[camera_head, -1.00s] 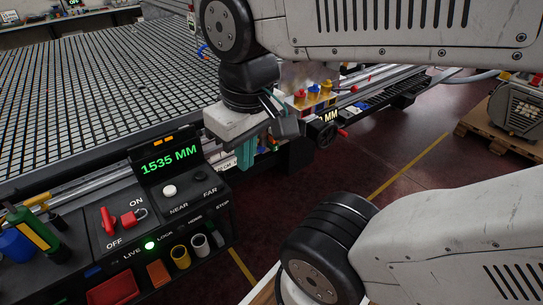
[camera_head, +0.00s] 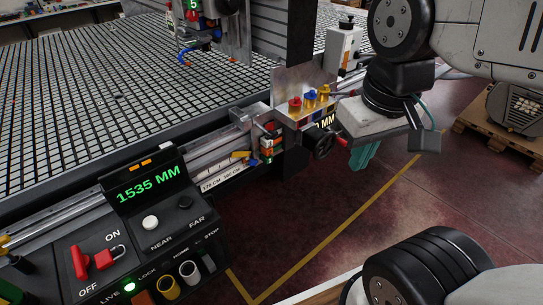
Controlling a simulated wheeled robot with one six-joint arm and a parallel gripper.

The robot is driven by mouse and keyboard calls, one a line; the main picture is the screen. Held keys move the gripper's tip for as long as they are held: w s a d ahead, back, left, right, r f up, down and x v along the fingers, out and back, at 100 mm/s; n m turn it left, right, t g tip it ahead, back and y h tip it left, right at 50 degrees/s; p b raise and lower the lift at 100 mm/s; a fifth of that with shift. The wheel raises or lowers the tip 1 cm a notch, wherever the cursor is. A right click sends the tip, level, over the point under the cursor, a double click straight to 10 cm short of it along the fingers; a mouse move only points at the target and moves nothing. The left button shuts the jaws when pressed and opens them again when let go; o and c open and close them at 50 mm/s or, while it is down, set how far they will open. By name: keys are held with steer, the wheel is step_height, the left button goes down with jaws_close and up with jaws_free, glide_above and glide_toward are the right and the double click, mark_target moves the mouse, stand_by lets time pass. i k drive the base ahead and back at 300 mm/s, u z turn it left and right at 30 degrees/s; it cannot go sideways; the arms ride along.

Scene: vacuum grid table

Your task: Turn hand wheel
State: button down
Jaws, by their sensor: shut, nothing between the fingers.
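The hand wheel (camera_head: 323,143) is a small black wheel on the front of the carriage (camera_head: 290,125) at the table's edge. A red grip (camera_head: 341,140) shows at its right side. My gripper (camera_head: 362,156) has teal fingers pointing down, just right of the wheel in the picture, and looks apart from it. The fingers are shut and empty.
The grid table (camera_head: 110,105) fills the left. A control panel (camera_head: 105,255) with a "1535 MM" display (camera_head: 150,183) stands in front. Red, blue and yellow knobs (camera_head: 309,99) sit above the wheel. The floor (camera_head: 300,215) in front is clear. A motor on a pallet (camera_head: 500,135) stands at right.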

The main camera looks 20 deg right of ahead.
mark_target(321, 144)
steer(key=i, duration=0.95)
steer(key=k, duration=0.8)
steer(key=u, duration=0.55)
steer(key=i, duration=0.5)
steer(key=z, duration=1.2)
